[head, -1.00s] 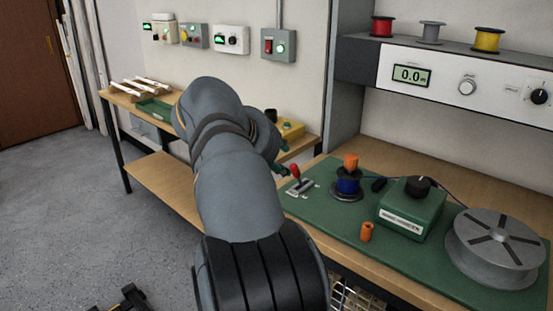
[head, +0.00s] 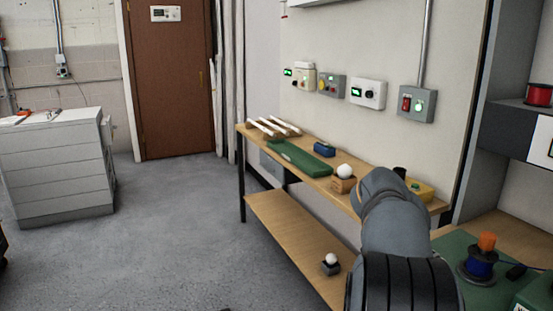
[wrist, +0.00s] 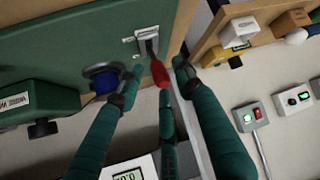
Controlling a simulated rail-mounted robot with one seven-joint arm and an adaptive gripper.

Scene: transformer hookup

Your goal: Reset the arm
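My arm (head: 395,225) rises at the lower right of the head view, over the near end of the bench. My gripper (wrist: 158,76) does not show in the head view; the arm hides it. In the wrist view its green fingers are spread apart, open, with nothing held between them. A red-handled lever (wrist: 159,72) on a metal bracket shows between the fingertips, mounted on a green board (wrist: 70,40). Whether a finger touches it I cannot tell.
A wooden bench (head: 290,215) holds a green tray (head: 300,158), white rods and small blocks. Wall boxes (head: 368,92) hang above it. A blue spool (head: 479,264) with an orange top stands on the right. Grey floor (head: 150,230) is open at the left.

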